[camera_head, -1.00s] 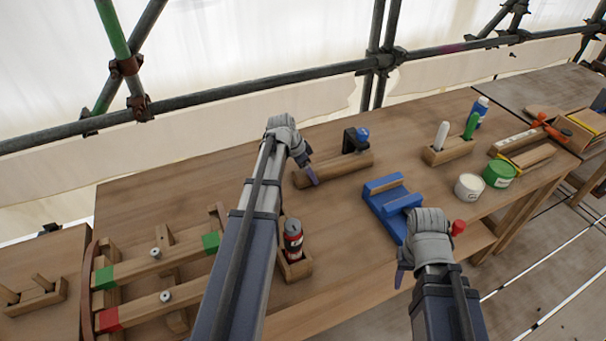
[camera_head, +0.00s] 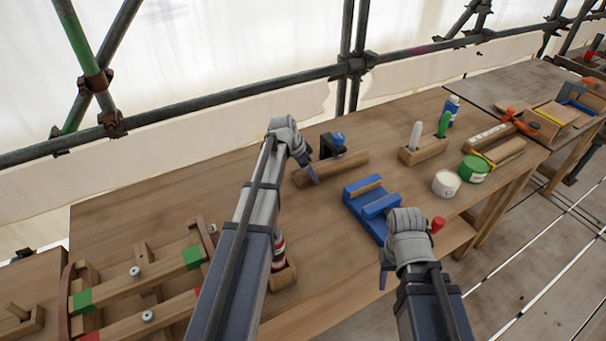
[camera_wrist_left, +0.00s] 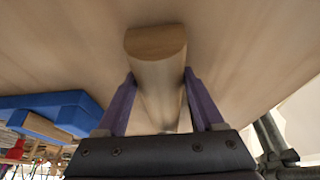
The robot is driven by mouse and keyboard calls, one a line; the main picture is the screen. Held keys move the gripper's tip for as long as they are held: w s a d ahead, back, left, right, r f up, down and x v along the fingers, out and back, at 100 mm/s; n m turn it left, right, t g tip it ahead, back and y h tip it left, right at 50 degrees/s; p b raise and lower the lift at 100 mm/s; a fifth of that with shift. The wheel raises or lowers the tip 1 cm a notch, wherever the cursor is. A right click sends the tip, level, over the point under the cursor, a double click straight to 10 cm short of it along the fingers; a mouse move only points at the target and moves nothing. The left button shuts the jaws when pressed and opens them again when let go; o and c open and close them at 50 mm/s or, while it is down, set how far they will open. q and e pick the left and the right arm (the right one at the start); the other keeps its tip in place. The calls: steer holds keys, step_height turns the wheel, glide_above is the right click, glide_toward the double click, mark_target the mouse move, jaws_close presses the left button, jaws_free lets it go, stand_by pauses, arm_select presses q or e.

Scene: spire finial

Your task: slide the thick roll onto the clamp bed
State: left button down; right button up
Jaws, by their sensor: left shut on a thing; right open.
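The thick roll (camera_head: 345,165) is a brown wooden cylinder lying roughly left to right, left of and behind the clamp bed. My left gripper (camera_head: 314,177) is shut on it near its left end. In the left wrist view the roll (camera_wrist_left: 158,75) sits between the two purple fingers. I cannot tell whether it touches the tabletop. The clamp bed (camera_head: 358,205) is a blue block with raised rails and a wooden strip, and its edge shows in the left wrist view (camera_wrist_left: 70,108). My right gripper (camera_head: 384,279) is open and empty at the table's front edge, in front of the bed.
A black bracket with a blue knob (camera_head: 333,143) stands behind the roll. A white tub (camera_head: 446,183), a green tin (camera_head: 474,168) and a wooden holder (camera_head: 423,150) with markers stand to the right. A wooden frame (camera_head: 140,285) lies at left. Bare tabletop surrounds the roll's left.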

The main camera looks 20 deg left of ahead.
arm_select(q)
steer(key=shift+w+d, duration=0.6)
steer(key=shift+w, duration=0.05)
jaws_free()
steer(key=p+v, duration=0.7)
steer(key=v, duration=0.1)
steer(key=shift+f, duration=0.1)
steer(key=shift+d, duration=0.1)
stand_by(0.4)
